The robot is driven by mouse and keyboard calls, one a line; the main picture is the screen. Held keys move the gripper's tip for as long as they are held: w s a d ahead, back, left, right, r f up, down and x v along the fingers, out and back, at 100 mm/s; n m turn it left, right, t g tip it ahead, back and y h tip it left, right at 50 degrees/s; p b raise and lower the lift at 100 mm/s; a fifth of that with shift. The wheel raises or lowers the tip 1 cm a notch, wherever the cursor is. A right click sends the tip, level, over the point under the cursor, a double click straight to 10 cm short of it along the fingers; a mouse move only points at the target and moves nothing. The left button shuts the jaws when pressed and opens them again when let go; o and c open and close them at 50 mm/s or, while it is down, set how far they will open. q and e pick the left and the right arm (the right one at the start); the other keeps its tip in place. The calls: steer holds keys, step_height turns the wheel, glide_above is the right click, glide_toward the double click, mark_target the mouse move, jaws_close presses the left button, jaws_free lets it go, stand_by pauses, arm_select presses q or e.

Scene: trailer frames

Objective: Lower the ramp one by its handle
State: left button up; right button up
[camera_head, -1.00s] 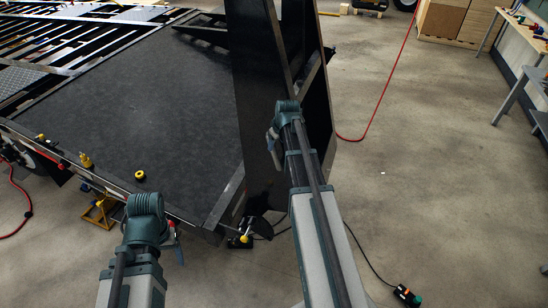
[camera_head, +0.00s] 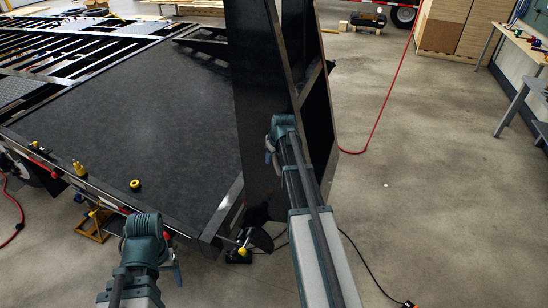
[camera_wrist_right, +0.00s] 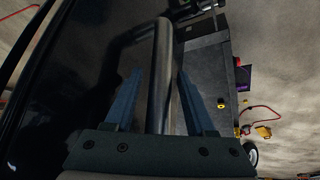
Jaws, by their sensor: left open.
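The ramp (camera_head: 262,75) is a tall black panel standing upright at the rear edge of the trailer deck. In the right wrist view its dark surface (camera_wrist_right: 85,60) fills the left side, and a round grey bar, the handle (camera_wrist_right: 161,70), runs between my fingers. My right gripper (camera_wrist_right: 160,95) is open, one blue finger on each side of the bar, with small gaps. In the head view my right gripper (camera_head: 269,150) is at the ramp's face, mostly hidden by its wrist. My left gripper (camera_head: 177,272) is open and empty, low beside the deck's near edge.
The trailer deck (camera_head: 140,110) lies left of the ramp, with a yellow ring (camera_head: 135,185) on it. A red hose (camera_head: 385,100) and a dark cable (camera_head: 365,260) lie on the floor. The floor right of the ramp is mostly clear. A workbench (camera_head: 520,45) stands far right.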

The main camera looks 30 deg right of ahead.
jaws_close()
stand_by(1.2)
